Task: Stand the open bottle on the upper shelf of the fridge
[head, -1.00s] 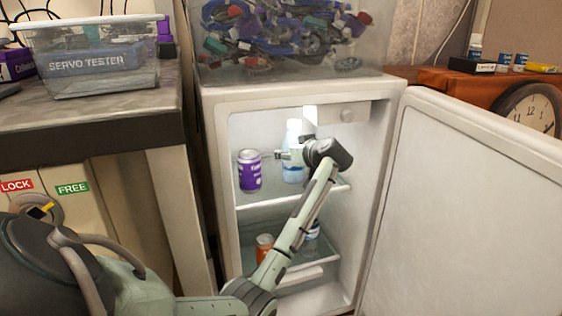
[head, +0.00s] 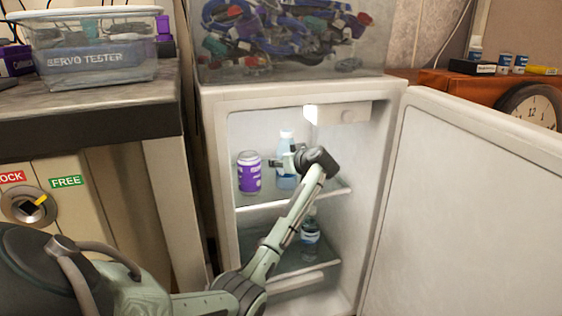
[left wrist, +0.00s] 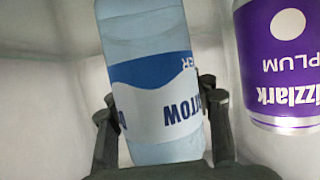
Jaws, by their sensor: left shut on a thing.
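The pale blue bottle (head: 286,165) with a blue and white label is inside the fridge, upright, just right of a purple can. My left gripper (head: 285,162) is shut on it from the right side. The left wrist view shows the bottle (left wrist: 155,95) between the two dark fingers (left wrist: 160,112). The upper shelf (head: 262,204) is directly below it. I cannot tell whether its base touches the shelf. The fridge (head: 215,140) stands with its door (head: 470,210) swung open to the right. My right gripper is not in view.
The purple can (head: 249,175) stands close to the left of the bottle and shows in the left wrist view (left wrist: 283,60). A dark-labelled bottle (head: 310,240) stands on the lower level. A white box (head: 343,112) hangs under the fridge ceiling.

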